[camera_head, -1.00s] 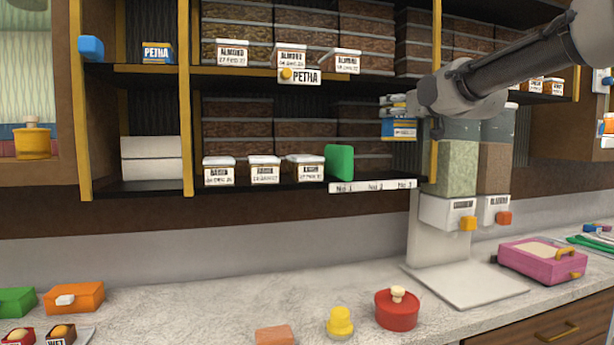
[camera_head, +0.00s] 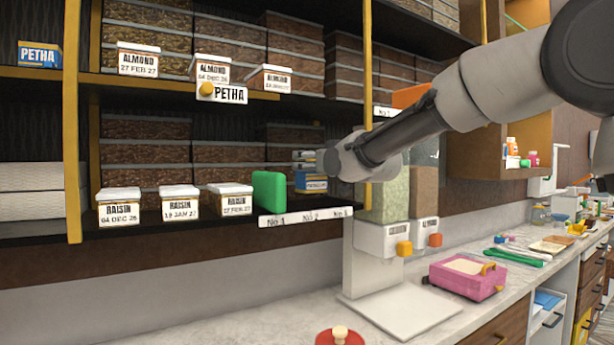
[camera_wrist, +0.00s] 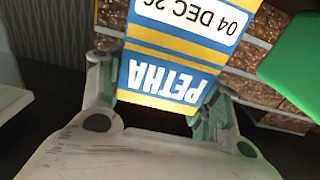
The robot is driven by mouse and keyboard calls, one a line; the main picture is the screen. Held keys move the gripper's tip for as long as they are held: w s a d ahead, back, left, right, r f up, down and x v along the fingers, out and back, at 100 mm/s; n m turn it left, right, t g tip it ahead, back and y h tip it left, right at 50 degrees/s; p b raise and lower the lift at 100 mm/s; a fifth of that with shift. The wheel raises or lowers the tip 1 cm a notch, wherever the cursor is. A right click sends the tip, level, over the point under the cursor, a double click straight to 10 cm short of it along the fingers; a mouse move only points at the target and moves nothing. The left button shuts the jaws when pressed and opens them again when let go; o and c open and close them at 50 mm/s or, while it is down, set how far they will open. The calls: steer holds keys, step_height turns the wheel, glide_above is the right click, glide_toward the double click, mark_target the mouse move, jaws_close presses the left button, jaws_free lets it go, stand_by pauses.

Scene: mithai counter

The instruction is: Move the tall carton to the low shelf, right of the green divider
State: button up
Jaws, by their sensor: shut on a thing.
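The tall carton (camera_wrist: 160,78), blue and yellow with a PETHA label dated 04 DEC, is between the fingers of my gripper (camera_wrist: 158,95) in the wrist view. My gripper (camera_head: 309,166) is shut on it. In the head view the carton (camera_head: 314,184) is partly hidden by my gripper. It is right of the green divider (camera_head: 269,193), just above the low shelf (camera_head: 240,217) level; I cannot tell whether it touches the shelf. The green divider also shows at the right of the wrist view (camera_wrist: 292,65), apart from the carton.
Several white-lidded raisin tubs (camera_head: 180,203) stand left of the divider. Stacked brown boxes (camera_head: 150,155) fill the shelf's back. A yellow upright (camera_head: 367,60) and dispensers (camera_head: 391,196) stand to the right. Almond tubs (camera_head: 209,70) sit on the shelf above. White number tags (camera_head: 307,217) line the front edge.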

mark_target(312, 173)
steer(key=shift+f, duration=1.5)
steer(key=shift+f, duration=0.1)
steer(key=o, duration=1.2)
steer(key=v, duration=1.2)
